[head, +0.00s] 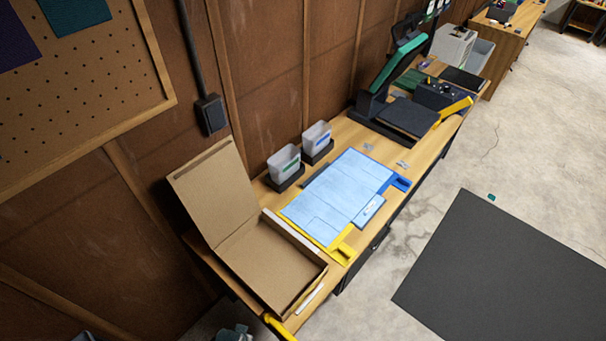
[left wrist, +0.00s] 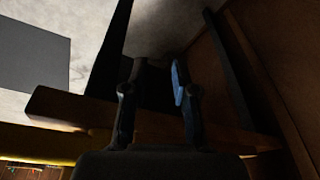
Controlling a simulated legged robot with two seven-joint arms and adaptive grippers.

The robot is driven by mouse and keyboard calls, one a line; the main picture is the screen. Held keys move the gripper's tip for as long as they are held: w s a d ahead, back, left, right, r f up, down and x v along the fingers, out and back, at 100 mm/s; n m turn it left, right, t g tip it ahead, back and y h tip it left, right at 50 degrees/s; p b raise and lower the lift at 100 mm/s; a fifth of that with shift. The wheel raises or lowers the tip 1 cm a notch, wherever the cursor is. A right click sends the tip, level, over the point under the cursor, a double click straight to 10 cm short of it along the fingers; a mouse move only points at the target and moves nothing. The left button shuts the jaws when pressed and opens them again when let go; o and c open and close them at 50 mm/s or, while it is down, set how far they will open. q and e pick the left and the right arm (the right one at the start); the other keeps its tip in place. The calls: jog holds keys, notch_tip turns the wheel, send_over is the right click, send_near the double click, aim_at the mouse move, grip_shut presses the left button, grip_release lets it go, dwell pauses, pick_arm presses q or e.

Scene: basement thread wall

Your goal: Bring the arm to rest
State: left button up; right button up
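My left gripper (left wrist: 158,78) shows in the left wrist view with its two dark fingers spread apart. I see nothing held between them. A small blue patch shows at the right finger; I cannot tell whether it is part of the finger or something behind it. The gripper is close to a wooden beam or table edge (left wrist: 62,106), seen from low down in dim light. I cannot make out either gripper clearly in the head view. My right gripper is not in view.
A wooden workbench (head: 345,133) runs along the brown wall. A dark mat (head: 510,270) lies on the open concrete floor.

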pick_arm(q)
jog(key=s+f+g+b, duration=0.1)
jog(key=s+f, duration=0.3)
jog(key=f, duration=0.7)
jog(key=s+f+b, duration=0.1)
jog(key=s+f, duration=0.3)
jog(key=f, duration=0.6)
jog(key=s+a+f+g+b, duration=0.1)
jog(key=s+a+f, duration=0.2)
jog(key=s+f, duration=0.8)
jog(key=shift+s+a, duration=0.15)
jog(key=shift+s, duration=0.85)
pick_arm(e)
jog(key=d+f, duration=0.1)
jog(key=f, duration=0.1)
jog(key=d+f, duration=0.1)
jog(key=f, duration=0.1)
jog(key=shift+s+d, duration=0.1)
pick_arm(q)
jog(key=shift+a+f, duration=0.1)
jog(key=shift+f, duration=0.05)
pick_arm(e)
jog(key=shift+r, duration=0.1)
